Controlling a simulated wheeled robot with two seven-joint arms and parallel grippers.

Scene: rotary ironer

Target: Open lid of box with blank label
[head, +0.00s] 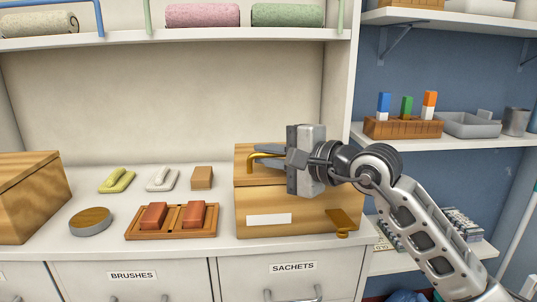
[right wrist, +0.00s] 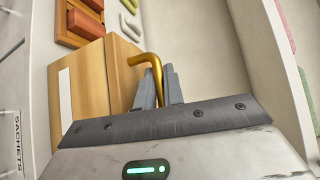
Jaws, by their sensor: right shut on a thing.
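A wooden box (head: 300,220) stands on the white counter in the head view, with a blank white label (head: 269,219) on its front. A brass handle (head: 262,156) is on its lid. My right gripper (head: 272,158) reaches in from the right over the lid and is shut on the handle. In the right wrist view, the handle (right wrist: 147,62) runs between the two fingers, and the blank label (right wrist: 65,98) shows on the box. My left gripper is not in view.
Another wooden box (head: 30,195) is at the far left. A shelf with a wooden rack (head: 403,127) is at the right.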

